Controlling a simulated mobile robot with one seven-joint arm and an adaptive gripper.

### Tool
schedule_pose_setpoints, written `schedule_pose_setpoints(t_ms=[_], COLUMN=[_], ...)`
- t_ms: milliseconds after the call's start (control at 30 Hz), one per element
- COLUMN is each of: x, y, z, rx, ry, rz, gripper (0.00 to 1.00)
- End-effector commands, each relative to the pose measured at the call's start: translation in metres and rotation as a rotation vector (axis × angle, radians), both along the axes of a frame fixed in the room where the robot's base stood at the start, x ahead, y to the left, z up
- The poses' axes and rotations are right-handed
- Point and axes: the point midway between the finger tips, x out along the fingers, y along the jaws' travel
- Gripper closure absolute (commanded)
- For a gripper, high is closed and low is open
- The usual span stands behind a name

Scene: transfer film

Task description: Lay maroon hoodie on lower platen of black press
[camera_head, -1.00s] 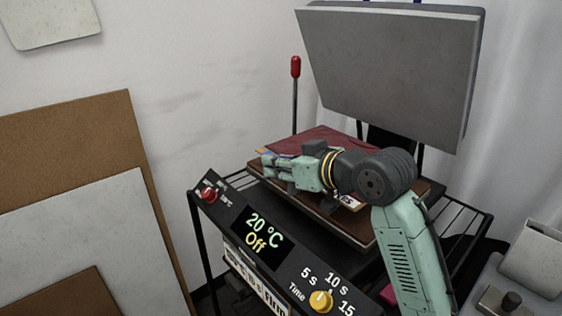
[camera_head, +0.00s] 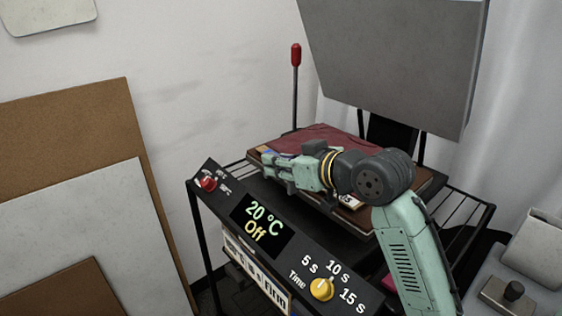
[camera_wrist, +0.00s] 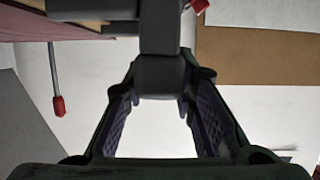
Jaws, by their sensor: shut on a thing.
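The maroon hoodie (camera_head: 325,135) lies flat on the lower platen (camera_head: 360,221) of the black press; my arm hides much of it. It also shows in the wrist view (camera_wrist: 65,22) at the top left. The grey upper platen (camera_head: 390,65) stands raised behind and above. My gripper (camera_head: 270,170) is at the front left edge of the lower platen. In the wrist view my gripper (camera_wrist: 160,100) has its purple-padded fingers on either side of a dark grey bar (camera_wrist: 160,75), which looks like a handle at the platen's front.
The press's control panel (camera_head: 280,240) reads 20 °C and Off, with a red knob and a yellow time dial. A red-tipped lever (camera_head: 296,85) stands behind left. Boards (camera_head: 80,210) lean on the wall at left. A grey device (camera_head: 520,270) stands at lower right.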

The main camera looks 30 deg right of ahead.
Motion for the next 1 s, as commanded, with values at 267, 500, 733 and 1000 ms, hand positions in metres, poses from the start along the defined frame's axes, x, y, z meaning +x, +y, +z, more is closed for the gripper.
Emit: schedule_pose_setpoints(t_ms=[267, 500, 733, 1000], x=[0.0001, 0.0000, 0.0000, 0.0001], y=[0.0003, 0.0002, 0.0001, 0.0001], z=[-0.0053, -0.0068, -0.0072, -0.0084], rx=[-0.002, -0.002, -0.001, 0.002], ry=[-0.002, -0.001, -0.001, 0.002], rz=[0.001, 0.001, 0.000, 0.000], gripper=[1.00, 0.70, 0.54, 0.52])
